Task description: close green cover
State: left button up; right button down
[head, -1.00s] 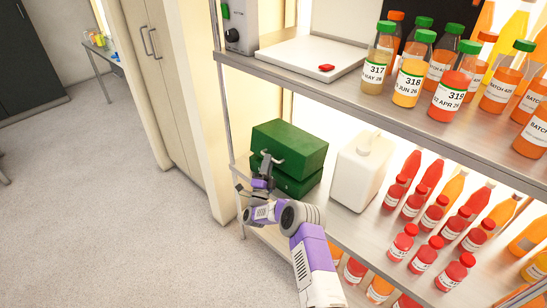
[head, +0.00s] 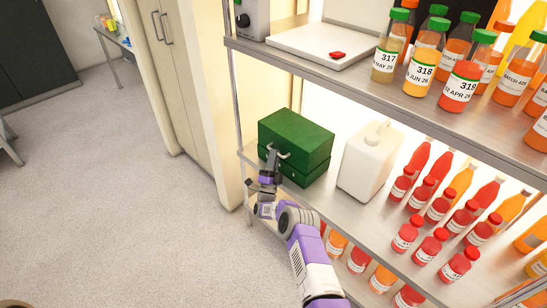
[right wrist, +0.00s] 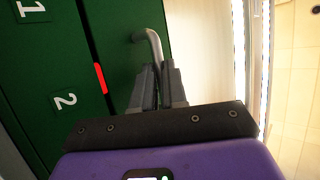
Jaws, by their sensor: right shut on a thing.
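A dark green box (head: 297,135) stands on the middle shelf at its left end. Its upper part, the cover, sits over the lower part with a narrow dark seam between them. A grey bar handle (head: 285,155) is on its front; it also shows in the right wrist view (right wrist: 153,42). My right gripper (head: 273,160) is at the front of the box, its fingers (right wrist: 158,82) shut on the handle. In the right wrist view, white labels "1" and "2" and a red strip (right wrist: 100,78) show beside the seam. My left gripper is out of view.
A white jug (head: 368,160) stands right of the box. Several red-capped bottles (head: 408,233) fill the shelf further right. The upper shelf edge (head: 330,84) runs above the box.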

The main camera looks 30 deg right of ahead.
jog(key=c, duration=1.6)
grip_release()
jog(key=shift+s+d+f+g, duration=0.1)
jog(key=shift+d+f+g, duration=0.2)
jog(key=shift+d, duration=0.35)
jog(key=shift+o, duration=0.8)
jog(key=shift+d+f, duration=0.1)
jog(key=shift+f, duration=0.05)
jog(key=p+v, duration=0.1)
jog(key=v, duration=0.6)
jog(key=shift+a+p, duration=0.4)
jog(key=shift+a, duration=0.2)
